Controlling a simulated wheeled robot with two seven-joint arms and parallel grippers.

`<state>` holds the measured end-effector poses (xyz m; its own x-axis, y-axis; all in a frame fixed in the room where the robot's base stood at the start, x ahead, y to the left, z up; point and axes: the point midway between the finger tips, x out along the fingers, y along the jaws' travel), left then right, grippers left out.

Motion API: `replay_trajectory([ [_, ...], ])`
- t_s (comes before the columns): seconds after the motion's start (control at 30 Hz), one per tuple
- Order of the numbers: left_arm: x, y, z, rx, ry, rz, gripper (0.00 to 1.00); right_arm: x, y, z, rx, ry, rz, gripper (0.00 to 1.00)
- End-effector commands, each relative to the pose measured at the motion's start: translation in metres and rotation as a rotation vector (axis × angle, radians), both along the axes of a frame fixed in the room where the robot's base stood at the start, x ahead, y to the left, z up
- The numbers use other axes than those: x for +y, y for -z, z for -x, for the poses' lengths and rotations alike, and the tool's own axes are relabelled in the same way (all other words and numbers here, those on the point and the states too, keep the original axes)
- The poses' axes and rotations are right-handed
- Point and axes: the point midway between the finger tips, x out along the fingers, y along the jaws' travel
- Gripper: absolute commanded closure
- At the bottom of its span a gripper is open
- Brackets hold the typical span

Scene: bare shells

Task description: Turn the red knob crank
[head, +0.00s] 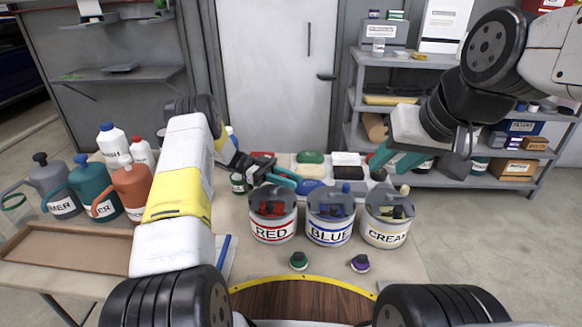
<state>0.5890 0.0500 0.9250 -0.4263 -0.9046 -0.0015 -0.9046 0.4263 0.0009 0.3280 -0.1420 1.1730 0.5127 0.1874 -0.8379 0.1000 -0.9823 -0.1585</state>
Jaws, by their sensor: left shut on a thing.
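The RED can (273,228) stands on the table, left of the BLUE and CREAM cans. It has a grey top with red inside. My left gripper (284,177) reaches in from the left, its teal fingers just above the back of the RED can's top. It is shut on the red knob crank, which the fingers mostly hide. My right gripper (393,160) hangs behind the CREAM can, its teal fingers apart and apparently empty.
The BLUE can (330,229) and CREAM can (387,230) stand close on the right. A green knob (298,261) and a purple knob (359,263) lie in front. Several jugs (95,188) and a brown tray (68,252) are at left. Shelves (455,165) stand behind.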

Motion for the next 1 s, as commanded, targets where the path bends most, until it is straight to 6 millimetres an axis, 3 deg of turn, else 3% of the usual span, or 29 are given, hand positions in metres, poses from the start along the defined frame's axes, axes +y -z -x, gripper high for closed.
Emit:
replay_trajectory([
  [0.4, -0.004, 0.001, 0.014, 0.000, 0.262, 0.003, 1.00, 0.000, 0.000, 0.000, 0.000, 0.000, 0.000, 0.64],
  [1.0, -0.005, 0.000, 0.018, 0.000, 0.334, 0.001, 1.00, 0.000, 0.000, 0.000, 0.000, 0.000, 0.000, 0.64],
])
